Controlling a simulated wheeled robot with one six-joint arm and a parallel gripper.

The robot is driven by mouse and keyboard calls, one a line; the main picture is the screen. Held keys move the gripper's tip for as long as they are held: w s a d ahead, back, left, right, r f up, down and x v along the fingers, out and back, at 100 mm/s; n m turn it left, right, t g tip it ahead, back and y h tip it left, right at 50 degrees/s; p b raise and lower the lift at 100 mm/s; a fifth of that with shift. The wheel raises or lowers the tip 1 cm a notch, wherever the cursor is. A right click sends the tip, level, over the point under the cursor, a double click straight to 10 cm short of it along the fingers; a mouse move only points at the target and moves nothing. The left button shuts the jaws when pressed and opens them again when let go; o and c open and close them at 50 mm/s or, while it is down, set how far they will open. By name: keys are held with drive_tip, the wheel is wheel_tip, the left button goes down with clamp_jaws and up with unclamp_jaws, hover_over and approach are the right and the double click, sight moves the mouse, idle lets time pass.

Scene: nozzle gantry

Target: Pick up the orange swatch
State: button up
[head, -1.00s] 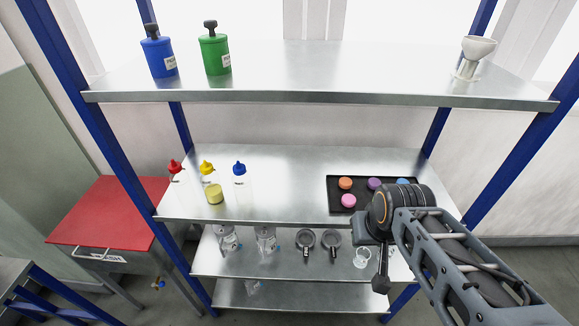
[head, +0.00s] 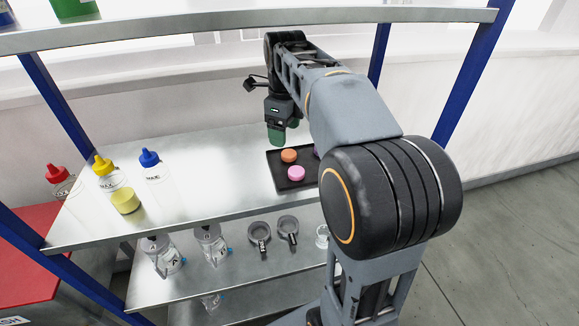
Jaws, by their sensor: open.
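The orange swatch (head: 289,155) is a small round disc lying on a black tray (head: 277,172) on the middle shelf. A pink disc (head: 296,173) lies just in front of it. My gripper (head: 277,134) has green fingertips and points down, above the tray's back left corner, a little behind and left of the orange swatch in the picture. It is open, and nothing shows between its fingers. The gap between the fingers is hard to see from here. My arm hides the right part of the tray; a sliver of a purple disc (head: 316,153) shows beside it.
The upper shelf (head: 250,26) runs overhead. The shelf between bottles and tray is clear.

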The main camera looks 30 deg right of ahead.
sight(289, 153)
drive_tip(key=m, duration=0.1)
drive_tip(key=w+d+m+b, duration=0.1)
drive_tip(key=m, duration=0.1)
drive_tip(key=d+f+m, duration=0.1)
drive_tip(key=shift+w+m+g, duration=0.3)
drive_tip(key=shift+w+m, duration=0.1)
drive_tip(key=shift+f+m+b, duration=0.2)
drive_tip(key=shift+m+b, duration=0.1)
drive_tip(key=shift+b, duration=0.05)
drive_tip(key=shift+d+f+b, duration=0.1)
drive_tip(key=shift+f+b, duration=0.2)
drive_tip(key=shift+f, duration=0.45)
wheel_tip(289, 153, down, 6)
drive_tip(key=shift+r+b, duration=0.2)
drive_tip(key=shift+b, duration=0.8)
drive_tip(key=shift+c, duration=0.3)
drive_tip(key=c, duration=1)
